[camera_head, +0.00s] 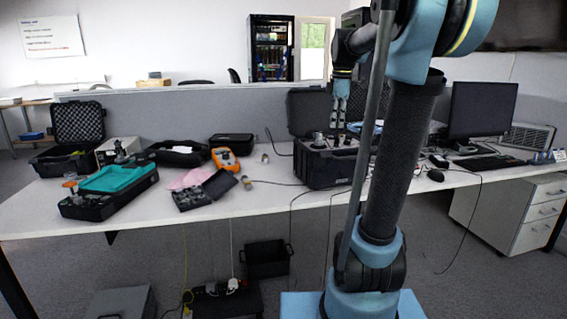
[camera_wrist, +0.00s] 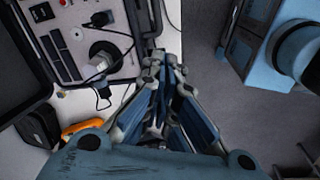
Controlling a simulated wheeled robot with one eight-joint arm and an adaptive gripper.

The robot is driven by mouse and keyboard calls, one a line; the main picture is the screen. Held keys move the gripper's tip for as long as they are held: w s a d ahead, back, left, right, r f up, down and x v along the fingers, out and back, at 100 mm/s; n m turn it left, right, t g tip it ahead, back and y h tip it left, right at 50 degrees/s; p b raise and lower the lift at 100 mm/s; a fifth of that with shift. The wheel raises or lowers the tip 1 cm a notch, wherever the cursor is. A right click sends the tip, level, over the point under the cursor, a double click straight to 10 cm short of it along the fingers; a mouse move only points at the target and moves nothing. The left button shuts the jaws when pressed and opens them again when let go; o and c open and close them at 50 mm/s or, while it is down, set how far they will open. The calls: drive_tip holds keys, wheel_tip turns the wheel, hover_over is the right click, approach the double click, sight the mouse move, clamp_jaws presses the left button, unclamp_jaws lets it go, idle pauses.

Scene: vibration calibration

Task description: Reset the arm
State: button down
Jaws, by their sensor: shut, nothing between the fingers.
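My gripper (camera_head: 340,101) hangs pointing down above the black instrument case on the table, in the head view. In the wrist view my gripper (camera_wrist: 162,62) shows its blue and grey fingers drawn together, with nothing between them. My arm rises from the blue base at the right of the head view and bends over toward the table. The open black case (camera_head: 317,167) stands under the gripper with its lid up behind. Its panel (camera_wrist: 75,62) with sockets, cables and a knob shows at the upper left of the wrist view.
An orange meter (camera_head: 225,159), a teal-lined open case (camera_head: 118,178) and several small parts lie left on the white table (camera_head: 200,222). A monitor (camera_head: 481,110), keyboard (camera_head: 489,162) and mouse (camera_head: 436,175) stand right. A grey partition (camera_head: 180,112) runs behind. Cables hang over the front edge.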

drive_tip(key=s+f+m+t, duration=0.1)
drive_tip(key=s+f+m, duration=1.5)
drive_tip(key=s+f, duration=1.1)
drive_tip(key=shift+s+a+f+m, duration=0.15)
drive_tip(key=shift+s+f+m, duration=0.15)
drive_tip(key=shift+s, duration=0.35)
